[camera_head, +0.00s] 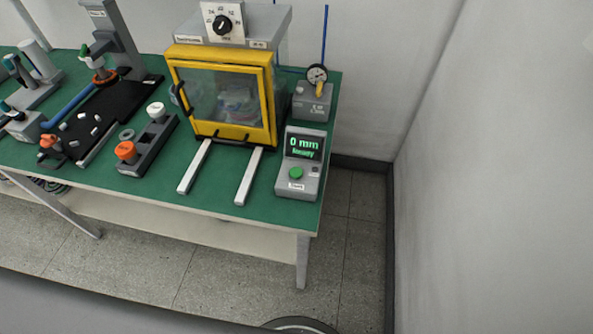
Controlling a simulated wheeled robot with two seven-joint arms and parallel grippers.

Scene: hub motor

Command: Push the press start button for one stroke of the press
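The press (224,28) stands at the back of the green table, with a dial on its head and a yellow-framed guard door (178,100) with a clear pane that looks closed. Something pale shows dimly behind the pane. The grey control box (283,188) stands to the right of the press, near the table's right front corner. Its screen (304,147) shows "0 mm" and a smaller word below that looks like "Ready". A round green start button (296,173) sits under the screen, above a small white label. Neither of my grippers is in view.
Two pale rails (249,176) reach forward from the press. A gauge on a grey block (312,103) stands behind the control box. A block with orange and white knobs (150,145) and a black tray (97,105) lie to the left. The wall is at right.

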